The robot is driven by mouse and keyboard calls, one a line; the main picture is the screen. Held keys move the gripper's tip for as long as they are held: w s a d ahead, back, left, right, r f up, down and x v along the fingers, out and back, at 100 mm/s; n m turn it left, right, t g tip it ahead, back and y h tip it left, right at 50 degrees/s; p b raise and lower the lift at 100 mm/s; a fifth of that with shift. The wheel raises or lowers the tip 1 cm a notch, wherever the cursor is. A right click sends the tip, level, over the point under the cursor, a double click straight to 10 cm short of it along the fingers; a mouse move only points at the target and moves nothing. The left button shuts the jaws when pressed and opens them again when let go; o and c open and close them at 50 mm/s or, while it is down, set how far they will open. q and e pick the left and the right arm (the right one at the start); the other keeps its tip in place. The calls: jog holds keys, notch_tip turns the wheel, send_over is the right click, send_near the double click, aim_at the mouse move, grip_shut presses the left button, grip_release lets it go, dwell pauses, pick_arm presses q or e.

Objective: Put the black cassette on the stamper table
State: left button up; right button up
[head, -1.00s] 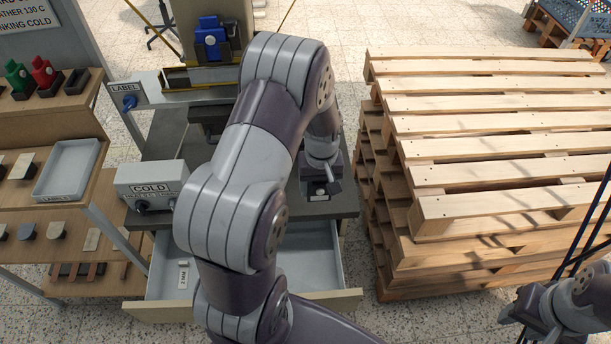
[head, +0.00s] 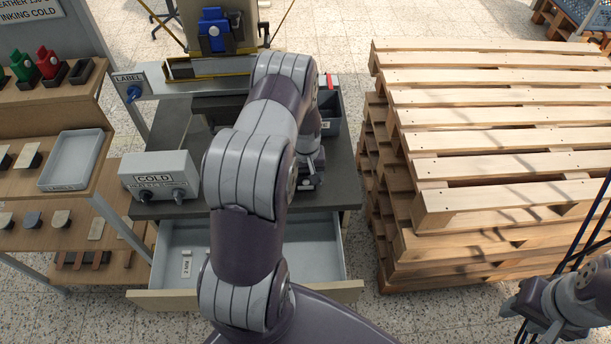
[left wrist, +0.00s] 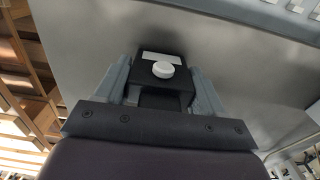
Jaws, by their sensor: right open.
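The black cassette (left wrist: 150,98), a dark block with a white round knob and a pale label, sits between the fingers of my left gripper (left wrist: 160,75) in the left wrist view. Both fingers lie against its sides. In the head view my left gripper (head: 310,178) is over the right part of the dark bench top (head: 342,170), largely hidden by my arm. The stamper (head: 235,55) stands behind, with a blue cassette (head: 213,33) on it. A dark slab (head: 212,108) under the stamper is partly covered by my arm. My right gripper (head: 522,312) is open at the lower right.
A COLD control box (head: 158,177) stands on the bench's left. A dark bin (head: 331,122) with something red is behind my left gripper. An open drawer (head: 318,250) juts out in front. Shelves (head: 30,105) stand left; stacked pallets (head: 490,130) stand right.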

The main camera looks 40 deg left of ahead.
pick_arm(q)
jog(key=o, duration=0.4)
jog(key=shift+c, duration=0.2)
